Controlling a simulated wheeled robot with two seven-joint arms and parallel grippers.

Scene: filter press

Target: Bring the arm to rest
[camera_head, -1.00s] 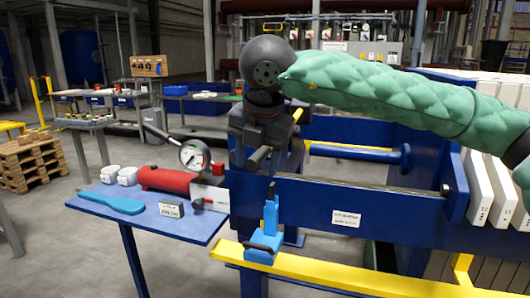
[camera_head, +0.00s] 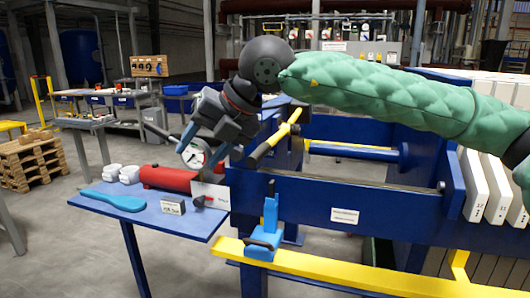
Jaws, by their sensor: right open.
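My right arm (camera_head: 385,92), in a quilted green sleeve, comes in from the right and ends in a dark ball-shaped wrist (camera_head: 266,64). My right gripper (camera_head: 207,152) hangs from it, tilted down to the left. My left gripper is not in view.
The blue side table (camera_head: 158,222) holds the red pump (camera_head: 168,178), a blue scraper (camera_head: 113,200) and white cups (camera_head: 122,173). A blue clamp (camera_head: 265,238) sits on the yellow rail (camera_head: 370,276).

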